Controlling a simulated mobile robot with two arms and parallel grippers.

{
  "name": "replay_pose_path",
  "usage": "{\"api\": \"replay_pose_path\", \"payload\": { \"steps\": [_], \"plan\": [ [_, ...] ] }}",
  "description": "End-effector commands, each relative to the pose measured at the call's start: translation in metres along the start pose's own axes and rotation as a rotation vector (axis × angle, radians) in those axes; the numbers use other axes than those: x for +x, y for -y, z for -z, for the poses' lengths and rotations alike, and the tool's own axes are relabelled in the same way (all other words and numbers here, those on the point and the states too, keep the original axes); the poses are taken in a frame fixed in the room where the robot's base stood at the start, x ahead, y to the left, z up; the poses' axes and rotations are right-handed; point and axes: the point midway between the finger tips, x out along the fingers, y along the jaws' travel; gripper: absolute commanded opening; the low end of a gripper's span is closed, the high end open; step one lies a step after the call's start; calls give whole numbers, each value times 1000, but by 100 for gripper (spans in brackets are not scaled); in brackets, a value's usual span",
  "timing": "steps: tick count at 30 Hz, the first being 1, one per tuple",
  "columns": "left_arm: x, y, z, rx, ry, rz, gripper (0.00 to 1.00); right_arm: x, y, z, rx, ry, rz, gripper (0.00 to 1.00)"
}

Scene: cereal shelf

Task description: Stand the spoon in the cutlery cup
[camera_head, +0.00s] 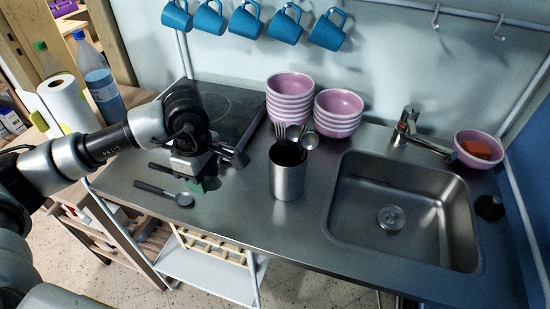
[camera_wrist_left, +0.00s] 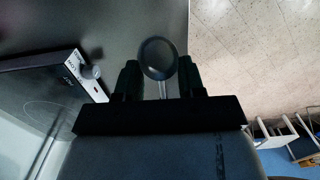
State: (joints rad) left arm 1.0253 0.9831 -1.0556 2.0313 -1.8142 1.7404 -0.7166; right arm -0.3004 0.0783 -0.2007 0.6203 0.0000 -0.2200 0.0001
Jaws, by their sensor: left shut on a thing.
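My left gripper (camera_head: 207,180) is low over the steel counter, left of the cutlery cup, shut on a spoon. In the left wrist view the spoon's grey bowl (camera_wrist_left: 158,58) shows between the fingertips, pointing away from the palm. A dark handle (camera_head: 161,170) sticks out to the left of the gripper in the head view. The steel cutlery cup (camera_head: 288,182) stands upright, with several utensils (camera_head: 296,135) in it. My right gripper is not in view.
The sink (camera_head: 400,215) is right of the cup. Stacked pink bowls (camera_head: 290,100) stand behind it. The black hob (camera_head: 222,107) lies behind the gripper. A paper roll (camera_head: 66,103) and a bottle (camera_head: 100,80) stand at left. Counter between gripper and cup is clear.

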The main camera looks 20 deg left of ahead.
Motion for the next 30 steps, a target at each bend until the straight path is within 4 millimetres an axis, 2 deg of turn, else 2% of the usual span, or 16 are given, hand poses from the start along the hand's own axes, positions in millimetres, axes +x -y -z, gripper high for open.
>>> {"api": "replay_pose_path", "payload": {
  "steps": [5,8,11,16,18,21,25,30],
  "plan": [
    [-2,-2,-4,2,12,0,17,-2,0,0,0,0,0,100],
    [-10,-8,-21,10,58,1,17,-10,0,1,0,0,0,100],
    [-25,-20,-52,11,160,1,17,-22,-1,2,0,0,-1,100],
    [-70,-44,-116,-74,493,-11,17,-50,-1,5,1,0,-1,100],
    [-92,-54,-136,-144,667,-37,17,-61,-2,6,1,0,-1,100],
    [-122,-65,-153,-256,903,-107,17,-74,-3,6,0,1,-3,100],
    [-160,-81,-158,-399,1168,-248,17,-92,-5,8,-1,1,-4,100],
    [-194,-100,-138,-549,1388,-461,17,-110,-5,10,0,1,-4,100]
  ]
}}
